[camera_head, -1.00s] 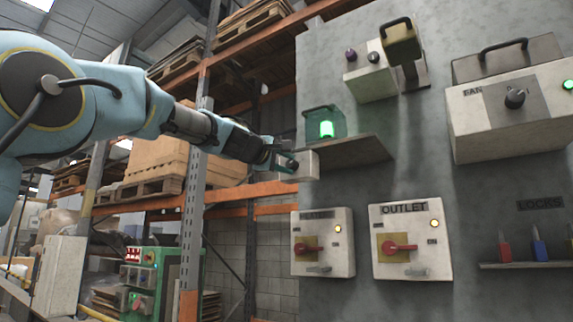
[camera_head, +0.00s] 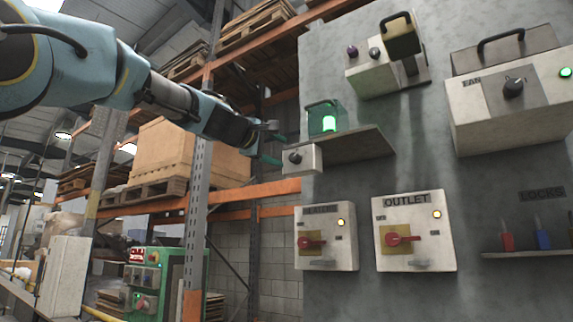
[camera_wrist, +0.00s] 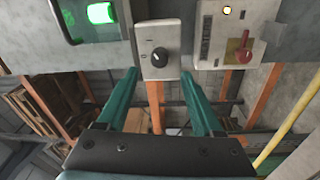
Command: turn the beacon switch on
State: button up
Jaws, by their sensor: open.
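The beacon (camera_head: 328,123) is a lamp in a clear case on a grey shelf, and it glows green. It also shows lit in the wrist view (camera_wrist: 101,12). Below and left of it is a small white switch box (camera_head: 312,158) with a black rotary knob (camera_head: 295,157). In the wrist view the knob (camera_wrist: 159,56) faces me, centred between and beyond my fingers. My gripper (camera_head: 271,142) is open and empty, just left of the box and apart from the knob. The small marks beside the knob are not readable.
Two white boxes with red handles, one marked OUTLET (camera_head: 415,234), hang below. The fan box (camera_head: 480,115) and another knob box (camera_head: 372,80) are on the grey panel. The shelf (camera_head: 350,147) juts out beside my gripper. An orange and grey rack (camera_head: 197,210) stands left.

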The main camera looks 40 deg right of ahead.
jog(key=shift+b+v, duration=0.65)
jog(key=shift+v, duration=1.55)
jog(key=w+a+f+t+y, duration=0.1)
jog(key=w+a+f+y, duration=0.45)
jog(key=f, duration=0.75)
jog(key=w+a+f+y, duration=0.2)
jog(key=w+a+f, duration=0.5)
jog(key=f, duration=0.7)
jog(key=w+a+f+t+y, duration=0.1)
jog(key=w+a+f+y, duration=0.35)
jog(key=a+f, duration=0.6)
jog(key=s+a+f+m+g+y, duration=0.1)
jog(key=a+f, duration=0.4)
jog(key=f, duration=0.3)
jog(key=s+a+f+g+y, duration=0.1)
jog(key=s+a+f, duration=0.1)
jog(key=a+f, duration=0.4)
jog(key=s+a+f+m+g+y, duration=0.2)
jog(key=s+a+f+g+y, duration=0.2)
jog(key=s+a+f, duration=0.95)
notch_tip(320, 180, up, 13)
jog(key=p, duration=1.3)
jog(key=shift+w, duration=0.2)
